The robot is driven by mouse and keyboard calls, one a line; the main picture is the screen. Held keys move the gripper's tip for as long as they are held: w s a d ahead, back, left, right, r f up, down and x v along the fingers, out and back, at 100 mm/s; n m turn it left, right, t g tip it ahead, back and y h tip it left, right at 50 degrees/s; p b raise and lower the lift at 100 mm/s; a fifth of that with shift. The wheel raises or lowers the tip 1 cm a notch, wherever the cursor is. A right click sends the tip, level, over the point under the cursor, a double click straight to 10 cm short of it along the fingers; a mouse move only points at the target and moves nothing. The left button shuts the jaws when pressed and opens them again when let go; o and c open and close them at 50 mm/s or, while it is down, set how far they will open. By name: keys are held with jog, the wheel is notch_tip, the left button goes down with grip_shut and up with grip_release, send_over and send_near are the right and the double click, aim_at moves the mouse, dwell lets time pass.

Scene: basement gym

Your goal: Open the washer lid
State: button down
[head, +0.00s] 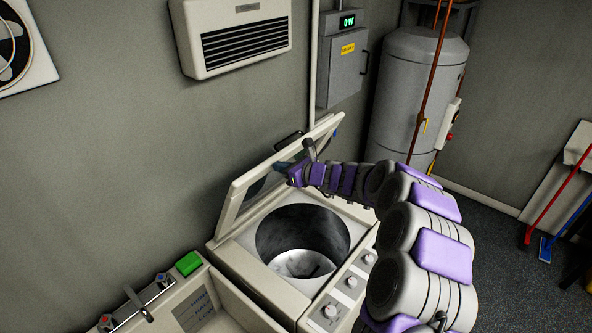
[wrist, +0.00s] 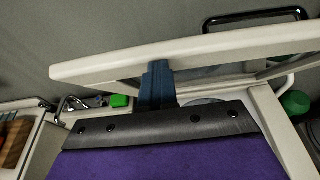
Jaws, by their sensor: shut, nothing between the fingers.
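The washer (head: 258,254) stands against the wall in the head view, with its round metal drum (head: 303,240) exposed. Its lid (head: 238,190) is raised and tilted back toward the wall. A dark handle (head: 287,140) sits on the lid's edge and also shows in the wrist view (wrist: 256,17). My gripper (head: 296,172) is at the lid's inner side, near its right part. In the wrist view my gripper (wrist: 157,82) is shut and empty, with its tips at the lid's pale edge (wrist: 190,48). I cannot tell whether they touch it.
A neighbouring machine (head: 240,312) with a green block (head: 188,263) stands at the front left. A grey wall box (head: 343,68), a wall heater (head: 235,36) and a large tank (head: 410,95) are behind.

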aim_at(272, 161)
jog(key=shift+w+a+r+p, duration=0.5)
jog(key=shift+w+a, duration=0.15)
jog(key=shift+a, duration=0.15)
jog(key=shift+w+a+r+p, duration=0.5)
jog(key=shift+w+a, duration=0.1)
jog(key=shift+a, duration=0.2)
jog(key=d+f+b+v, duration=0.1)
jog(key=b+v, duration=0.2)
jog(key=v, duration=1)
jog(key=s+a+n+g+b, duration=0.2)
jog(key=s+a+n+b, duration=0.1)
jog(key=s+n, duration=0.3)
jog(key=s+a+n+g+b, duration=0.2)
jog(key=s+a+n+g, duration=0.15)
jog(key=s, duration=0.45)
jog(key=s+f+n+g+h+b, duration=0.2)
jog(key=s+f+n+b, duration=0.4)
jog(key=s, duration=0.6)
jog(key=s+d+f+n+g+h+b, duration=0.1)
jog(key=s+d+f+n+h+b, duration=0.3)
jog(key=s+d+f, duration=0.4)
jog(key=s+d+f+n+g+h+b, duration=0.2)
jog(key=s+d+f+n+h+b, duration=0.2)
jog(key=s+d+f, duration=0.4)
jog(key=s+d+n+h, duration=0.1)
jog(key=s+d, duration=0.4)
jog(key=s, duration=0.4)
jog(key=shift+n+h, duration=0.35)
jog(key=shift+h, duration=0.05)
